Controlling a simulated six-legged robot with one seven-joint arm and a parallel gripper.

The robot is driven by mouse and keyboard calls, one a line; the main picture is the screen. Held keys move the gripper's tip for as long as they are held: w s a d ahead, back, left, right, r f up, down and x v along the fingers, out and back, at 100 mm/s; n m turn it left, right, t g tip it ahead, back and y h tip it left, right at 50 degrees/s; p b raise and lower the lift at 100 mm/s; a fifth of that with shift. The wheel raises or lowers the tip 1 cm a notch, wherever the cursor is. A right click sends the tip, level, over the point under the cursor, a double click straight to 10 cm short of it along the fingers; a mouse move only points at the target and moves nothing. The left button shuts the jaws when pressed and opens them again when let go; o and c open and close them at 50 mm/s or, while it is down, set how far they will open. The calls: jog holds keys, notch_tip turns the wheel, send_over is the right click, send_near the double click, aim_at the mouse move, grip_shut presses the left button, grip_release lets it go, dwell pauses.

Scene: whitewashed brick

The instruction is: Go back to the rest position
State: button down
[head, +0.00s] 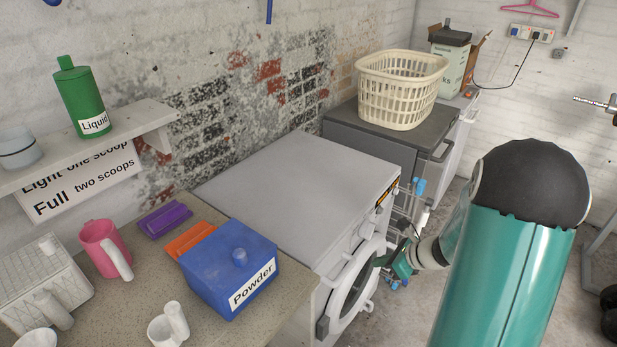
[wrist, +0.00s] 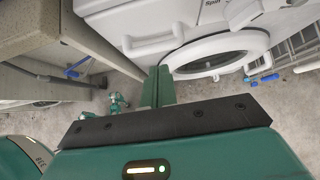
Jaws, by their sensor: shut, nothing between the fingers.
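My gripper (wrist: 157,80) is shut and empty, its green fingers pressed together in the wrist view. In the head view my gripper (head: 383,261) is low in front of the washing machine (head: 300,185), partly hidden by my own arm. The washer's round white door (head: 352,283) seems to stand open from its front. The door (wrist: 218,55) also shows in the wrist view, just beyond and to the right of the fingertips. I cannot tell whether they touch it.
A worktop (head: 140,290) at left holds a blue powder box (head: 228,268), a pink jug (head: 104,248) and white scoops. A green liquid bottle (head: 82,97) stands on a shelf. A cream basket (head: 400,90) sits on the grey machine behind. A drying rack (wrist: 295,55) stands close right of the door.

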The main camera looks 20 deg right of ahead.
jog(key=s+a+r+n+g, duration=0.3)
jog(key=s+a+r+n, duration=0.1)
jog(key=a+r+n, duration=0.85)
jog(key=s+a+r+n+h, duration=0.2)
jog(key=s+a+r+n, duration=0.1)
jog(key=s+r+n, duration=0.3)
jog(key=s+a+r+n+t+h, duration=0.1)
jog(key=s+a+r+n+h, duration=0.2)
jog(key=s+r+n, duration=0.3)
jog(key=s+n, duration=0.2)
jog(key=n, duration=0.2)
jog(key=shift+t+h, duration=0.3)
